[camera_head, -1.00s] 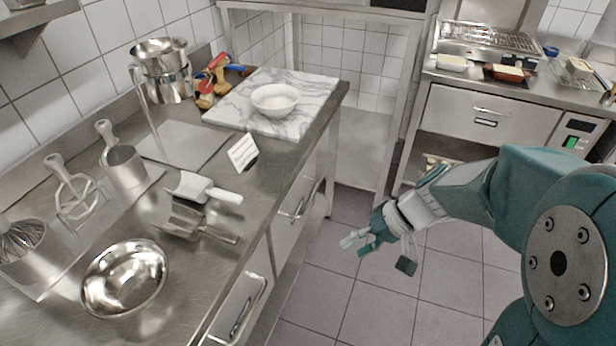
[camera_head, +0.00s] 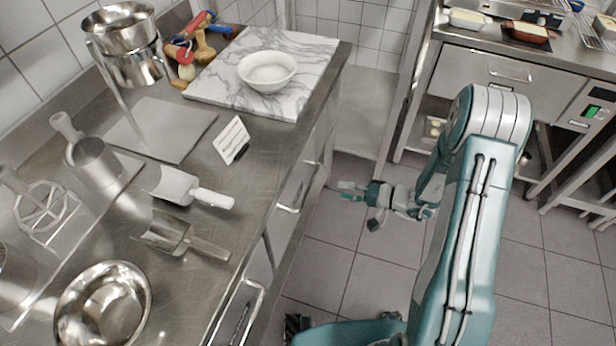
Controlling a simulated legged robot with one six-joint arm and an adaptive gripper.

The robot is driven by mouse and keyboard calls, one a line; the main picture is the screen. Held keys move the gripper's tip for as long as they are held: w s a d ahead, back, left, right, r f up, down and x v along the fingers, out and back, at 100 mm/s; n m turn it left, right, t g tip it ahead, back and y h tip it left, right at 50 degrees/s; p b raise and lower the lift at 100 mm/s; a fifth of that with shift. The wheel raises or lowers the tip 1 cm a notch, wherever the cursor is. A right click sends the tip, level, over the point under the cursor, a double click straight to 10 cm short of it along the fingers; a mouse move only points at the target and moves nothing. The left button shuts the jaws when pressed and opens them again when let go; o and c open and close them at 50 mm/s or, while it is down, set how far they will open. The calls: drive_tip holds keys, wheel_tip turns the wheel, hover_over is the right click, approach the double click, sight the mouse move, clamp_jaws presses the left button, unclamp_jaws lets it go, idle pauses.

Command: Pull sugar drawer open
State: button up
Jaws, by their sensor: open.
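The steel counter on the left has drawer fronts along its aisle side, seen at a steep angle. The farther drawer (camera_head: 300,187) has a bar handle and looks shut. A nearer drawer (camera_head: 238,312) with a bar handle also looks shut. Any label is too small or slanted to read, so I cannot tell which one is the sugar drawer. My gripper (camera_head: 357,204) is open and empty over the aisle. Its fingers point left toward the farther drawer, with a gap between them and the drawer front.
A marble board (camera_head: 318,48) with a white bowl (camera_head: 267,71) lies on the counter. Scoops (camera_head: 190,187), a steel bowl (camera_head: 103,308) and a small card (camera_head: 231,139) stand nearer. A back counter has another drawer (camera_head: 487,72). The tiled floor (camera_head: 340,240) between is clear.

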sight(310, 184)
drive_tip(key=x, duration=1)
drive_tip(key=shift+a, duration=0.3)
clamp_jaws()
